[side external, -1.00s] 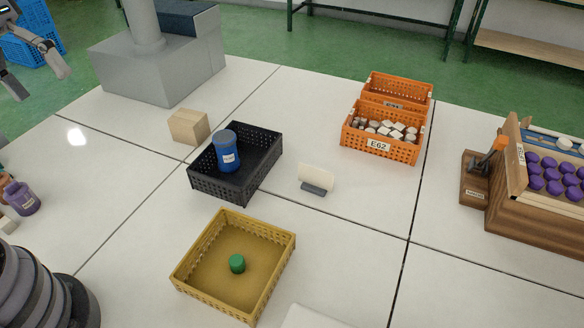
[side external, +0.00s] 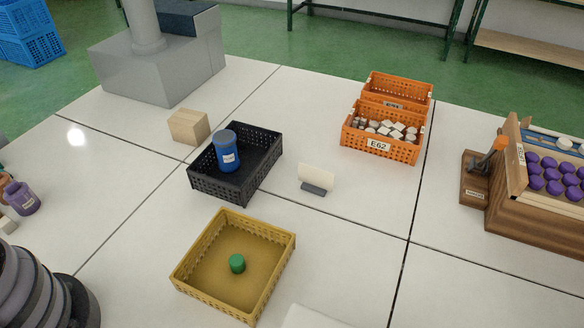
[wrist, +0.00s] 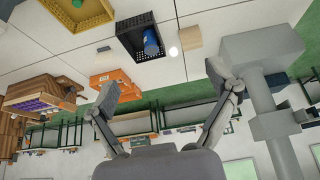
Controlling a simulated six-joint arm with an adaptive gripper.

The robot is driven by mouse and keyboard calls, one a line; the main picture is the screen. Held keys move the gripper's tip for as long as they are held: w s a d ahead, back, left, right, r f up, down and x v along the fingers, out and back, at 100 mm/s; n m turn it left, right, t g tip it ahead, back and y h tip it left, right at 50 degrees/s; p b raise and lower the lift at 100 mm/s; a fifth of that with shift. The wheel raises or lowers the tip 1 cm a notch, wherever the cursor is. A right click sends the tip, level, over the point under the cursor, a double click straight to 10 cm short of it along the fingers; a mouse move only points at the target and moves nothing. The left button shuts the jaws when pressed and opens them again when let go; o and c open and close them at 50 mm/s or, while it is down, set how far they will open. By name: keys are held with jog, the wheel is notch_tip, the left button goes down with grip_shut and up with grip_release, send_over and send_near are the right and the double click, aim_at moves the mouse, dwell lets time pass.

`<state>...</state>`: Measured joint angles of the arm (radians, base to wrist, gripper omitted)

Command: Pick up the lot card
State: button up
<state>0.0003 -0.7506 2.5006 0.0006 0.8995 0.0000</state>
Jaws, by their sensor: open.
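The lot card (side external: 317,174) is a cream card standing in a small dark holder on the white table, right of the black crate. In the wrist view a small pale shape with a dark edge (wrist: 104,49) looks like the same card, far off and too small to read. My gripper (wrist: 162,86) shows only in the wrist view, with its two fingers spread wide and nothing between them. It is well away from the card and tilted, so the view takes in the room beyond the table.
A black crate (side external: 205,186) holds a blue jar (side external: 226,151). Orange crates (side external: 400,152) stand behind the card, a wooden rack (side external: 535,228) at right, a wooden block (side external: 188,126) at left. The table around the card is clear.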

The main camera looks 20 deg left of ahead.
aim_at(308, 166)
jog(key=shift+c, duration=0.4)
jog(key=c, duration=0.9)
jog(key=w+d+f+n+g+h, duration=0.2)
jog(key=w+d+n, duration=0.15)
jog(key=w, duration=0.55)
jog(key=w+d+f+n+g+h, duration=0.2)
jog(key=w+d+f+h, duration=0.15)
jog(key=w, duration=0.55)
jog(key=w+d+f+n+g+h, duration=0.25)
jog(key=w+d, duration=0.25)
jog(key=w, duration=0.4)
jog(key=w+d+f+n+h, duration=0.1)
jog(key=w+d+f+n, duration=0.1)
jog(key=f, duration=0.6)
jog(key=w+d+f+n+h, duration=0.2)
jog(key=w+f+n, duration=0.2)
jog(key=w+f, duration=0.2)
jog(key=w+d+f+n+h, duration=0.2)
jog(key=w+f+n, duration=0.1)
jog(key=f, duration=0.6)
jog(key=shift+w+f+t, duration=0.25)
jog(key=shift+w+f, duration=0.15)
jog(key=shift+w, duration=0.15)
jog(key=shift+n+h, duration=0.3)
jog(key=x, duration=0.8)
jog(key=shift+s+f, duration=0.1)
jog(key=shift+f, duration=0.05)
jog(key=shift+x, duration=2.95)
